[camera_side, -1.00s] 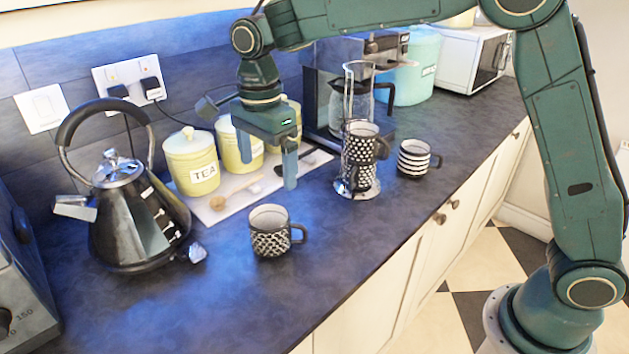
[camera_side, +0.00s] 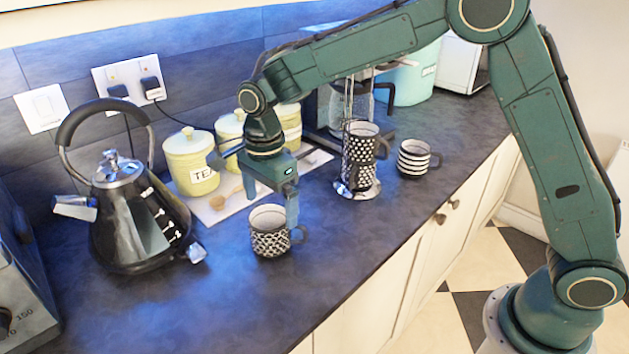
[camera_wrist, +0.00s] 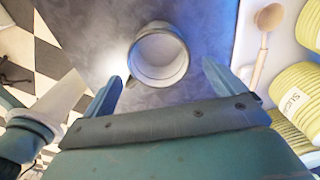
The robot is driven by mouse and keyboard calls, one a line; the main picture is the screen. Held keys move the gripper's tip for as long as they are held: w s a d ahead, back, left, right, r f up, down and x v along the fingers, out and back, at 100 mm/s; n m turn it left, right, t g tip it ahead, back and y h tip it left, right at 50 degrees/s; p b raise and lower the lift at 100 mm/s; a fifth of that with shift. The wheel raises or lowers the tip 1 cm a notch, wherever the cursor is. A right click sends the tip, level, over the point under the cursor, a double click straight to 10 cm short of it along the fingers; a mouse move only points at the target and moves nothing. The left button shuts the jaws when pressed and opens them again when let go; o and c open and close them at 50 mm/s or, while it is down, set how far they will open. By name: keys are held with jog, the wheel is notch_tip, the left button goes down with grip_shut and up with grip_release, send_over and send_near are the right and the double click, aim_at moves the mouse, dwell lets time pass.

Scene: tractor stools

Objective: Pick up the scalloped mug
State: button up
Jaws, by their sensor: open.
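The scalloped mug (camera_side: 269,243) stands upright on the dark worktop, with a black-and-white scale pattern, a white inside and a dark handle at its right. My gripper (camera_side: 271,207) is open and empty, pointing down just above and slightly behind the mug. One finger hangs in front of the handle side in the side view, partly hiding it. In the wrist view the mug (camera_wrist: 159,54) shows from above, its round rim centred between and just beyond the open fingertips (camera_wrist: 162,72). I cannot tell whether a finger touches it.
A kettle (camera_side: 135,225) stands left. Yellow canisters (camera_side: 190,160) and a wooden spoon (camera_side: 218,202) are behind. The worktop in front of the mug is clear.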

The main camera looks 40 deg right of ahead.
aim_at(271, 220)
jog(key=shift+f, duration=0.2)
jog(key=shift+f, duration=2.55)
jog(key=shift+r, duration=0.1)
jog(key=c, duration=1.2)
jog(key=shift+r, duration=0.15)
notch_tip(271, 220, up, 20)
jog(key=shift+f, duration=0.15)
